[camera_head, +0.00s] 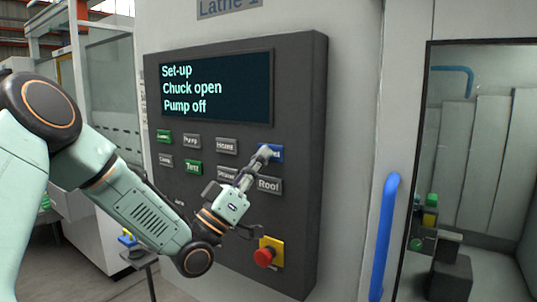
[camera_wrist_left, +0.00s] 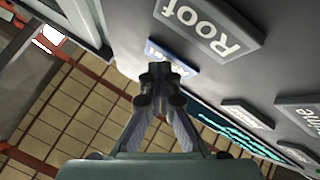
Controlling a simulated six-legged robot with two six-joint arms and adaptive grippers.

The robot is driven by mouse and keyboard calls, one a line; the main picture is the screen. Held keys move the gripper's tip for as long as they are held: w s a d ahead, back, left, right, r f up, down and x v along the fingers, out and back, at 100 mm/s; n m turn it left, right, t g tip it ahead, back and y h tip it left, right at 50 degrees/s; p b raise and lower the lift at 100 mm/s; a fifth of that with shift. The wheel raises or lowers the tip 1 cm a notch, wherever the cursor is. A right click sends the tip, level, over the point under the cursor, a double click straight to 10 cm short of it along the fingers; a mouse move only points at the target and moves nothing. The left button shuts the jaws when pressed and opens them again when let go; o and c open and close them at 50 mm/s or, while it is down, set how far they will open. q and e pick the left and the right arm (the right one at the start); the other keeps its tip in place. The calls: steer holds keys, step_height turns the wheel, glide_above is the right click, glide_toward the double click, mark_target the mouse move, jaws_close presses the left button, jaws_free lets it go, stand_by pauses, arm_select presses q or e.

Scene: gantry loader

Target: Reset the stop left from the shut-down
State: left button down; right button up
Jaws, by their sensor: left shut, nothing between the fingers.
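The dark control panel (camera_head: 318,120) of the lathe carries a screen (camera_head: 215,88) reading "Set-up", "Chuck open", "Pump off". A red stop knob (camera_head: 264,257) on a yellow plate (camera_head: 277,246) sits low on the panel. A blue button (camera_head: 277,153) is at the right end of the upper button row, its label partly covered. My left gripper (camera_head: 265,154) is shut and empty, its fingertips at the blue button. In the left wrist view the fingertips (camera_wrist_left: 158,72) overlap the blue button (camera_wrist_left: 177,59); I cannot tell whether they touch it. My right gripper is not in view.
Other buttons surround the fingers, including a grey "Roof" button (camera_head: 270,186) just below, a "Home" button (camera_head: 226,146) to the left and a green button (camera_head: 194,167). A blue door handle (camera_head: 383,237) stands right of the panel, beside a window into the machine.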

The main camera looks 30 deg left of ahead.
arm_select(q)
steer(key=shift+s+a+p, duration=0.1)
steer(key=shift+s+p, duration=0.45)
steer(key=shift+s, duration=0.3)
steer(key=s+p, duration=0.4)
steer(key=p, duration=0.1)
steer(key=shift+s+a, duration=0.15)
steer(key=shift+s, duration=0.25)
stand_by(0.6)
